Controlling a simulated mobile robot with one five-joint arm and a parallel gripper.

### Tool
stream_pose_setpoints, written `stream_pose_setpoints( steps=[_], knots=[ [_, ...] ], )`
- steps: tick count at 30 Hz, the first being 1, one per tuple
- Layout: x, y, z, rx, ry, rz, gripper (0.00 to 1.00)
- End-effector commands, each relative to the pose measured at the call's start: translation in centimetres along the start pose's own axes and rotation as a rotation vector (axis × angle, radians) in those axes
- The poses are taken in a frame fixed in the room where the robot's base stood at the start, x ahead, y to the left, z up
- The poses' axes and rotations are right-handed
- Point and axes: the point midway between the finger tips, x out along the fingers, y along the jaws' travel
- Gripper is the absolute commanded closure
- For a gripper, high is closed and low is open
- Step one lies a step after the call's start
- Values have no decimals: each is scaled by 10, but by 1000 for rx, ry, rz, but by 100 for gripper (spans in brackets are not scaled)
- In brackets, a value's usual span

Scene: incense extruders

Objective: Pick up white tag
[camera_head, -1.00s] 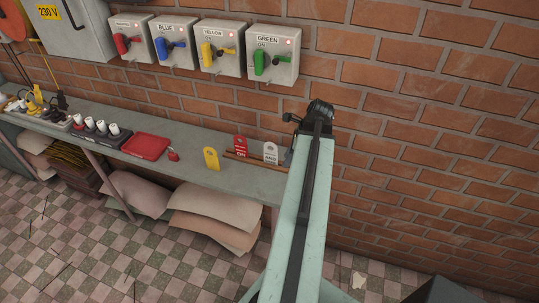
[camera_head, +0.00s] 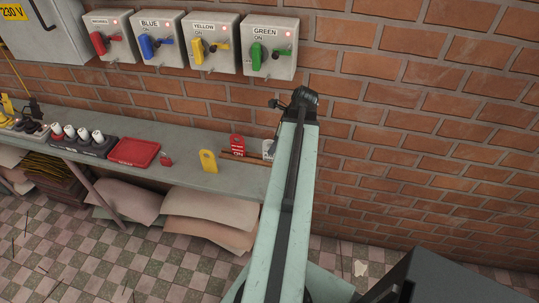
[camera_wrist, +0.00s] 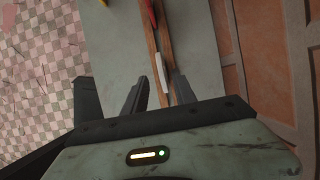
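The white tag (camera_head: 267,149) stands at the right end of a wooden rack (camera_head: 240,159) on the bench, partly hidden behind my arm in the head view. In the wrist view the white tag (camera_wrist: 161,72) shows edge-on, between the wooden strips (camera_wrist: 166,40) of the rack. My gripper (camera_wrist: 160,79) is open, with one dark finger on each side of the tag's line. There is a gap on both sides, and whether the fingertips reach down to the tag's height is hard to tell.
A red tag (camera_head: 237,146) stands left of the white one, and a yellow tag (camera_head: 208,161) stands farther left. A red padlock (camera_head: 166,160) and a red tray (camera_head: 133,151) lie beyond. The brick wall (camera_head: 390,130) rises close behind the bench (camera_head: 190,175).

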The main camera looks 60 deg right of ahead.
Motion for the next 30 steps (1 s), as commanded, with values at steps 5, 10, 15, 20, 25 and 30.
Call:
stream_pose_setpoints(
  steps=[5, 10, 15, 20, 25, 30],
  knots=[
    [20, 0, -1, 1, 0, 0, 67],
    [30, -3, -1, 0, 0, 0, 67],
    [61, -8, -2, -1, 0, -1, 67],
    [72, -7, 0, 1, 0, -1, 67],
    [69, -7, 1, 2, 0, -1, 67],
    [68, -7, 1, 2, 0, -1, 100]
  ],
)
